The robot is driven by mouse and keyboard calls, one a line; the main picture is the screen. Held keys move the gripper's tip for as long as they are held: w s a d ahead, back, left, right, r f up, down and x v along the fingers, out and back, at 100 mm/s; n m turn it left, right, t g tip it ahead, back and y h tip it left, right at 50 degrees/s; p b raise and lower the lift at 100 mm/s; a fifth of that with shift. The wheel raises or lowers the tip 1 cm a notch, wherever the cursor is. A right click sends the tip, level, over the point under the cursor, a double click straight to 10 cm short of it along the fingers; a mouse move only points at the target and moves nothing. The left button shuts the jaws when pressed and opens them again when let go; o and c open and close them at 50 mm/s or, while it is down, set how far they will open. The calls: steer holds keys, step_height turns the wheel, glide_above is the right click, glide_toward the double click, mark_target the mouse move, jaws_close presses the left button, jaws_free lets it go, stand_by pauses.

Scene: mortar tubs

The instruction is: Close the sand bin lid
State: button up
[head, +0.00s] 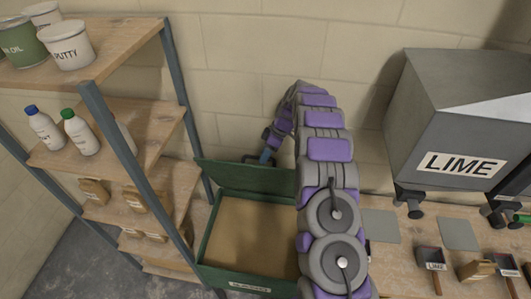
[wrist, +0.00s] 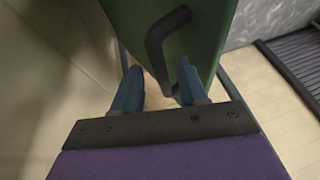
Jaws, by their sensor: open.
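The sand bin (head: 207,245) is a green box with sand-coloured fill (head: 250,235) and a label on its front, partly hidden by my arm. Its green lid (head: 240,178) stands raised at the back of the bin, near the wall. My gripper (head: 266,157) is behind the lid's top edge, beside a dark handle. In the wrist view, the open gripper (wrist: 160,85) has its two blue fingers apart at the green lid (wrist: 212,30). The dark bar handle (wrist: 156,50) on the lid reaches down toward the gap between the fingertips. I cannot tell whether they touch it.
A wooden shelf rack (head: 140,120) with tubs, bottles and packets stands close on the left of the bin. A grey LIME hopper (head: 440,130) stands on the right above a wooden bench (head: 400,265) with small labelled scoops. A block wall is behind.

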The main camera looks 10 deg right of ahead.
jaws_close()
stand_by(0.3)
stand_by(0.4)
